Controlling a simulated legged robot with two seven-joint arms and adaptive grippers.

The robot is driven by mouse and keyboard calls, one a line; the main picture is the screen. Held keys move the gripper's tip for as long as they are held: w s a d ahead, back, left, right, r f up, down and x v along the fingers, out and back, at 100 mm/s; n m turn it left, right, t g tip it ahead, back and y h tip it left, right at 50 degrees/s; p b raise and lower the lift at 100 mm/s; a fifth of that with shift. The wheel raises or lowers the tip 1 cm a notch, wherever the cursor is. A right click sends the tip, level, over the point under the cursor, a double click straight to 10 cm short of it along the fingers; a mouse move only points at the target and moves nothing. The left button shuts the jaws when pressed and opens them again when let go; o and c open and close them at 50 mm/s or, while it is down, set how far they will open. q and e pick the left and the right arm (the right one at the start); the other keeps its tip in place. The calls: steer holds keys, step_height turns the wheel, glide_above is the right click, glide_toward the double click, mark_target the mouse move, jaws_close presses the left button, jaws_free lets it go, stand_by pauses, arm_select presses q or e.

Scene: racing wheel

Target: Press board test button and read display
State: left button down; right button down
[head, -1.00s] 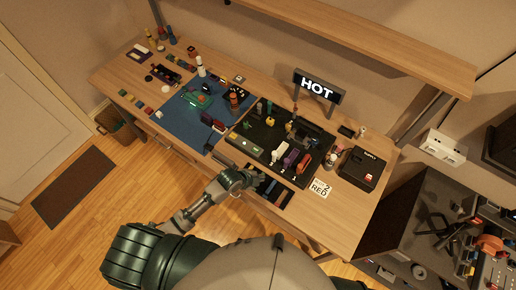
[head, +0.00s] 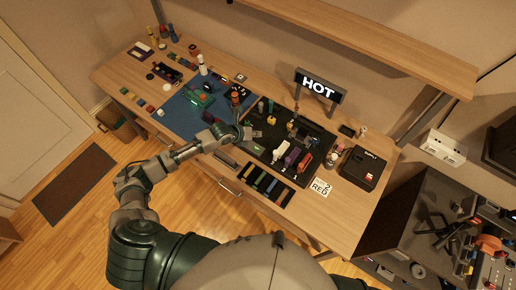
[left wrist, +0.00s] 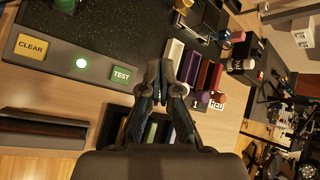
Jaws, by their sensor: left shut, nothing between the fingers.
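My left gripper (head: 244,133) is shut and empty, over the front left corner of the black board (head: 323,137). In the left wrist view its fingertips (left wrist: 161,72) are together, just right of the green TEST button (left wrist: 121,74); I cannot tell whether they touch anything. The TEST button is on a grey strip along the board's edge. A lit sign (head: 318,87) behind the board reads HOT. My right gripper is not in view.
White, purple and red blocks (head: 293,156) stand on the board. A blue mat (head: 180,115) with parts lies to the left. A tray of coloured strips (head: 268,186) is at the front edge. A card (head: 320,187) and a black box (head: 362,168) are to the right.

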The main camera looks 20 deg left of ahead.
arm_select(q)
steer(key=f, duration=0.1)
steer(key=b, duration=0.6)
glide_above(256, 149)
step_height(256, 149, down, 7)
steer(key=shift+w+a+r, duration=0.1)
steer(key=shift+r, duration=0.05)
steer(key=shift+f+b, duration=0.3)
steer(key=shift+f, duration=0.25)
steer(key=shift+a, duration=0.1)
steer(key=shift+f, duration=0.15)
stand_by(0.4)
steer(key=shift+f+b, duration=0.25)
steer(key=shift+b, duration=0.1)
